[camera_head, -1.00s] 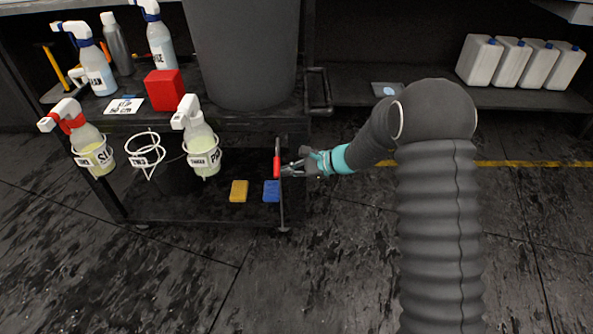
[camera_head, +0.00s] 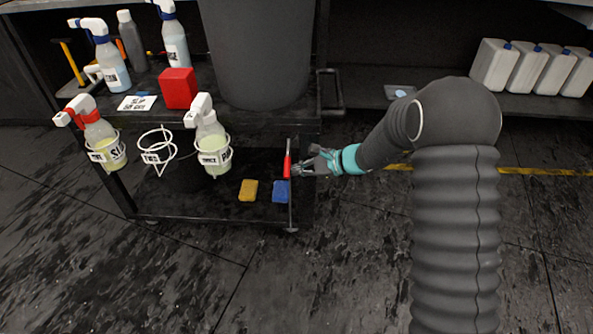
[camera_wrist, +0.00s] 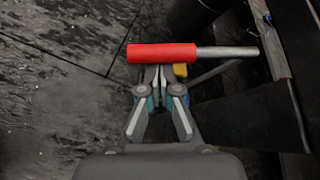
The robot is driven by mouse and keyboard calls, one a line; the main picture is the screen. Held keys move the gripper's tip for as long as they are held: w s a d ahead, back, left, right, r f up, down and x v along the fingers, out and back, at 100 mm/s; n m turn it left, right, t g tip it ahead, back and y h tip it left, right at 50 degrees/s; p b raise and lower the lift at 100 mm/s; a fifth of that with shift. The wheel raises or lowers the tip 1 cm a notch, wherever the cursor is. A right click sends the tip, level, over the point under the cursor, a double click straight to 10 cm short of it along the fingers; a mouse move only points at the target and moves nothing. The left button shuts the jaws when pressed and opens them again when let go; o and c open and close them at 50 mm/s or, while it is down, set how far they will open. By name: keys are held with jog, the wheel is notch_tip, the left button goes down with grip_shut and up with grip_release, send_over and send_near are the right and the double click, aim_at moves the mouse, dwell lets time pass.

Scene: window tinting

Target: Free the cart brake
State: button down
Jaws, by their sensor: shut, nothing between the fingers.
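The brake lever is a thin metal rod with a red grip (camera_head: 287,166), standing at the right end of the dark cart (camera_head: 190,218). In the wrist view the red grip (camera_wrist: 162,53) lies across the picture, with its bare metal rod (camera_wrist: 228,51) running right. My gripper (camera_head: 301,169) is right beside the red grip, on its right side in the head view. In the wrist view my gripper's fingertips (camera_wrist: 160,73) are together just below the grip, with nothing between them. They touch it or nearly do; I cannot tell which. The lever's lower joint is not clear.
The cart carries spray bottles (camera_head: 210,140) in wire rings, an empty ring (camera_head: 157,150), a yellow sponge (camera_head: 248,190) and a blue sponge (camera_head: 280,191). A red box (camera_head: 178,88) and large bin (camera_head: 255,50) stand behind. White jugs (camera_head: 494,65) line the shelf. Front floor is clear.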

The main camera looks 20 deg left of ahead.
jog(key=shift+s+r, duration=0.2)
jog(key=shift+r, duration=0.05)
notch_tip(320, 180, up, 8)
jog(key=b, duration=0.1)
jog(key=shift+f, duration=0.2)
dwell(0.7)
jog(key=shift+r, duration=0.15)
dwell(0.3)
notch_tip(320, 180, down, 5)
jog(key=s+d+b, duration=0.1)
jog(key=s+b, duration=0.1)
jog(key=b, duration=0.2)
jog(key=w+d+r, duration=0.4)
jog(key=d, duration=0.4)
jog(key=shift+r+p, duration=0.3)
jog(key=shift+r, duration=0.05)
